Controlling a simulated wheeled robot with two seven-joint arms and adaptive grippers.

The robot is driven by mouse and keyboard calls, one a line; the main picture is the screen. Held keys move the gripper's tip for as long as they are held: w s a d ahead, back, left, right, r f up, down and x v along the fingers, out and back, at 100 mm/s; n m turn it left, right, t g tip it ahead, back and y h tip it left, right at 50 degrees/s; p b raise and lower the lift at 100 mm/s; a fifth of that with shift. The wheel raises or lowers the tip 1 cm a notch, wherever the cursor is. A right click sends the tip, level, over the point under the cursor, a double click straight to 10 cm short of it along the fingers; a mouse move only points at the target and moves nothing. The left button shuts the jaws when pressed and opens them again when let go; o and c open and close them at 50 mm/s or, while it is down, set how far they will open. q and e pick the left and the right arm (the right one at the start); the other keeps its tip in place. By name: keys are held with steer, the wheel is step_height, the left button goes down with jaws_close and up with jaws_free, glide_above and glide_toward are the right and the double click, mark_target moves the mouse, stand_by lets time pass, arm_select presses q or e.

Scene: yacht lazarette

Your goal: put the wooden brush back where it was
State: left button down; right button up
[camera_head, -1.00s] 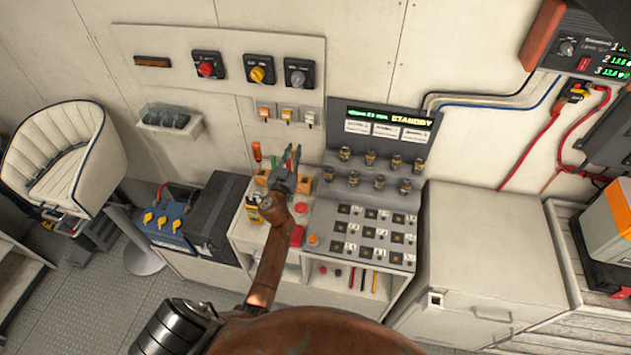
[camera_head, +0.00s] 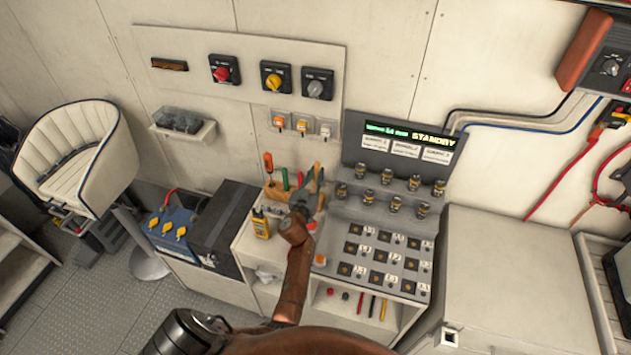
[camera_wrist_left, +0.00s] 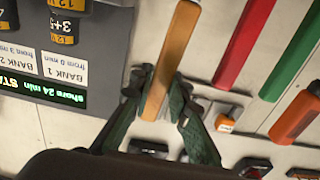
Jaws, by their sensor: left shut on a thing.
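The wooden brush (camera_wrist_left: 172,58) shows as a tan handle in the left wrist view. It lies between the fingers of my left gripper (camera_wrist_left: 163,95), which is shut on it. In the head view my left gripper (camera_head: 309,190) is at the right end of the wooden tool rack (camera_head: 273,194) on the bench. A sliver of the brush (camera_head: 317,168) shows beside the fingers. The brush's lower end is hidden, so I cannot tell whether it sits in the rack. My right gripper is not in view.
Red (camera_wrist_left: 244,40), green (camera_wrist_left: 292,55) and orange (camera_wrist_left: 296,117) tool handles are close beside the brush. A sloped console (camera_head: 380,235) stands right of the rack. A yellow meter (camera_head: 260,223) is at the front left. White cabinet (camera_head: 505,265) top is clear.

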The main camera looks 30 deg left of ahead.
arm_select(q)
steer(key=f, duration=0.2)
steer(key=shift+s+f+g, duration=0.3)
steer(key=shift+f+g, duration=0.05)
steer(key=shift+g, duration=0.05)
steer(key=c, duration=2.2)
jaws_free()
steer(key=shift+w, duration=0.2)
steer(key=shift+c, duration=0.2)
steer(key=shift+o, duration=0.8)
steer(key=shift+w+a, duration=0.1)
steer(key=shift+a, duration=0.05)
steer(key=shift+o, duration=0.9)
steer(key=shift+r, duration=0.35)
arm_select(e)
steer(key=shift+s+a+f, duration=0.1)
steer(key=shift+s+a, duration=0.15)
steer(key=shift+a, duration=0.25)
arm_select(q)
steer(key=shift+s, duration=0.45)
steer(key=shift+p+v, duration=0.65)
steer(key=shift+v, duration=2.7)
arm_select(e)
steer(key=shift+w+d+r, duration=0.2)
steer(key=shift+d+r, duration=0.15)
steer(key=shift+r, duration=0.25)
